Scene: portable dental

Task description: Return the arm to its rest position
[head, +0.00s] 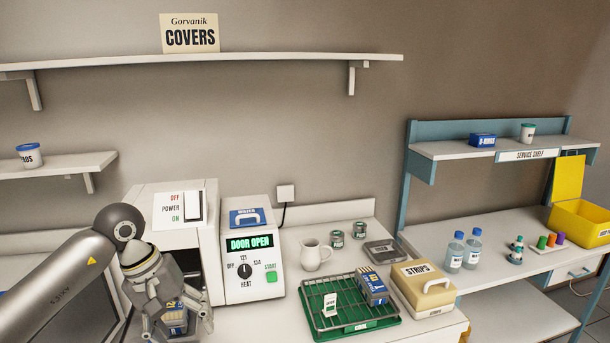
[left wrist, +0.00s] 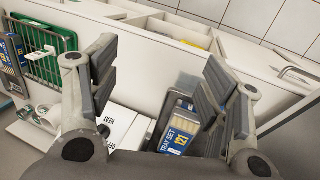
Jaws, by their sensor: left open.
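My left arm (head: 70,285) comes in from the left in the head view. Its gripper (head: 178,325) points down in front of the open white sterilizer (head: 180,232). In the left wrist view the gripper (left wrist: 160,78) has its fingers spread wide with nothing between the pads. A blue and yellow tray set box marked 121 (left wrist: 176,132) lies beyond the fingers; it shows partly behind the gripper in the head view. I cannot tell from these views how far the fingers are from it. My right gripper is not in view.
The control panel (head: 251,262) reads DOOR OPEN. To its right stand a mug (head: 315,256), a green tray with a wire rack (head: 340,322) holding a blue box (head: 371,287), and a STRIPS box (head: 424,290). A wall shelf (head: 230,58) runs above. Bottles (head: 455,252) stand on the right bench.

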